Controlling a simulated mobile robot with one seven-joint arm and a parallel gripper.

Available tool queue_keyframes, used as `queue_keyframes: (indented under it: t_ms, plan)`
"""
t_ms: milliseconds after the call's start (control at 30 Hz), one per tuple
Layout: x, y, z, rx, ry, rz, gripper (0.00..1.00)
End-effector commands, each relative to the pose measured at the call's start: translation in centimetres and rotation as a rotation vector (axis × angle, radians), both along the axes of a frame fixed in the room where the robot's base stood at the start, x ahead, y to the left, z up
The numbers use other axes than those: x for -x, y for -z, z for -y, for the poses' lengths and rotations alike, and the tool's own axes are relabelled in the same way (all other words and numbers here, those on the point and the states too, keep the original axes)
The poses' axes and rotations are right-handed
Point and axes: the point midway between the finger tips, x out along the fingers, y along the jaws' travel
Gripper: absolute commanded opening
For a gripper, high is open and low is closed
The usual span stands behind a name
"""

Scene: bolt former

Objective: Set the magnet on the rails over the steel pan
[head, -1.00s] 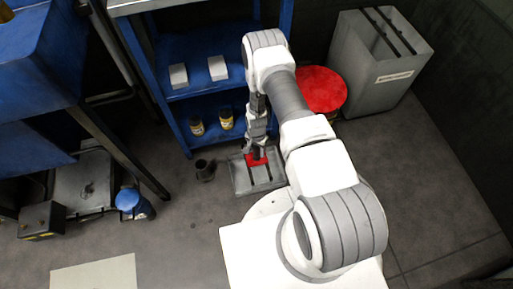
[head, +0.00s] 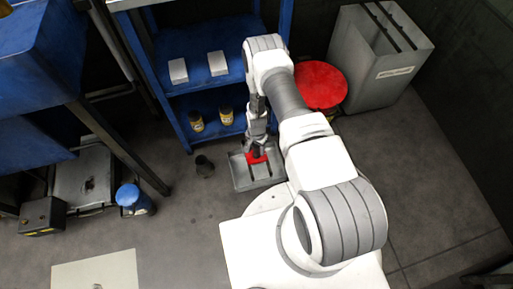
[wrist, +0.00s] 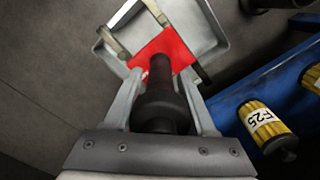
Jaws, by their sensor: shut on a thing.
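The magnet shows as a red plate (wrist: 166,50) with a dark round handle (wrist: 160,92) in the wrist view. My gripper (wrist: 155,84) is shut on the handle, one finger on each side. The grey steel pan (head: 242,178) lies on the floor in front of the blue shelf. The red plate is over the pan's shelf-side part. The rails show as two narrow bars at the pan, one at the upper end (wrist: 154,12) and one at the left (wrist: 112,42) in the wrist view. I cannot tell whether the plate touches the rails.
The blue shelf (head: 185,138) stands close behind the pan and holds yellow-labelled filters (wrist: 265,124) and white boxes (head: 218,63). A red round lid (head: 320,88) and a grey bin (head: 385,75) are to the right.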

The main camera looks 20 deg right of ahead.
Motion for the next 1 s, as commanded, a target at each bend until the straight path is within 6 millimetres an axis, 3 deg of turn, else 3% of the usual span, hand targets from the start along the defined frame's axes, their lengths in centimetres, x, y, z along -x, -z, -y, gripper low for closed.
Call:
queue_keyframes:
  t_ms: [33,67,233,500,667,1000]
  plan:
    - [-0.1,-0.1,0.0,0.000,0.000,0.001,0.00]
    - [-0.1,-0.1,0.0,0.000,0.000,0.001,0.61]
    - [-0.1,-0.1,0.0,0.000,0.000,0.001,0.91]
    - [0.1,0.0,0.0,0.000,0.000,-0.001,0.91]
    - [0.0,-1.3,0.0,0.000,0.000,0.000,0.91]
    - [-0.1,-9.3,0.0,0.000,0.000,0.003,0.91]
